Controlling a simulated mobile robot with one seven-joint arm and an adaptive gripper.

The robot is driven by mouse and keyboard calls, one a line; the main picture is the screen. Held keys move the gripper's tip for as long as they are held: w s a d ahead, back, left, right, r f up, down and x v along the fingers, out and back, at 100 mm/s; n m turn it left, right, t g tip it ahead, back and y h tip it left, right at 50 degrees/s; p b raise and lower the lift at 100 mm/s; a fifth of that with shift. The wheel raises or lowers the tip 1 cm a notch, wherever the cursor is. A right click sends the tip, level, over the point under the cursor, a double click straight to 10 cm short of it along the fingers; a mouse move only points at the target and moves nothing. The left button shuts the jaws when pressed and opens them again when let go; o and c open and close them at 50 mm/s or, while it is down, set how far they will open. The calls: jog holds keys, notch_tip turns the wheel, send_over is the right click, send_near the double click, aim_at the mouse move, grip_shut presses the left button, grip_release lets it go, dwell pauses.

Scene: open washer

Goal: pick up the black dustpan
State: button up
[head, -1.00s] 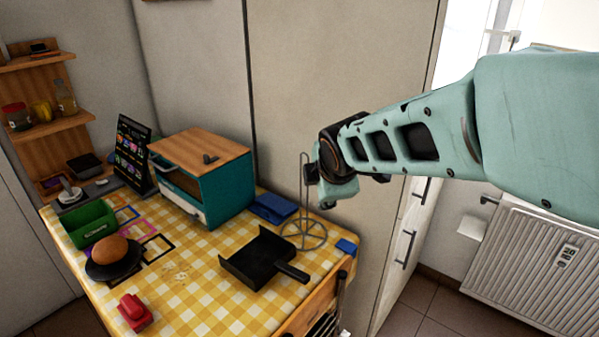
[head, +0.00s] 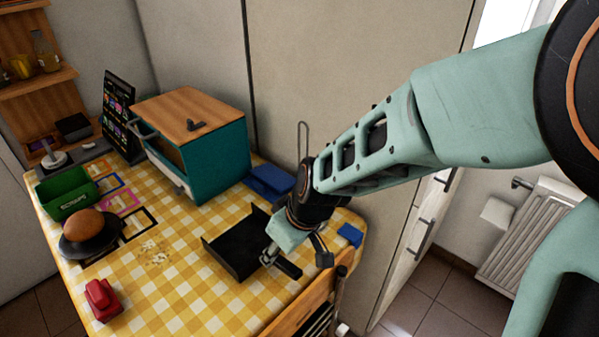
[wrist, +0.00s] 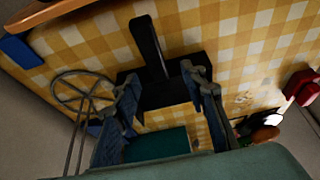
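The black dustpan (head: 237,248) lies on the yellow checked tabletop near its front right edge, with its handle (head: 289,270) pointing toward that edge. My gripper (head: 296,261) is open and low over the handle, one finger on each side of it in the head view. In the wrist view, the dustpan handle (wrist: 148,45) runs between and beyond my open fingertips (wrist: 161,76), and the pan shows behind them. Nothing is held. I cannot tell whether the fingers touch the handle. My gripper hides part of the handle's base.
A wire stand (wrist: 85,92) is close beside my gripper. A blue sponge (head: 350,235) lies right. A red object (head: 102,299), green bin (head: 66,192) and bun (head: 83,223) are left.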

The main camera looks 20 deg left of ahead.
jog(key=shift+d+b+x, duration=0.15)
jog(key=shift+b+x, duration=0.1)
jog(key=shift+x, duration=1.45)
jog(key=shift+d+b+x, duration=0.1)
jog(key=shift+b+x, duration=0.1)
jog(key=shift+x, duration=1.55)
jog(key=shift+w, duration=0.1)
grip_shut()
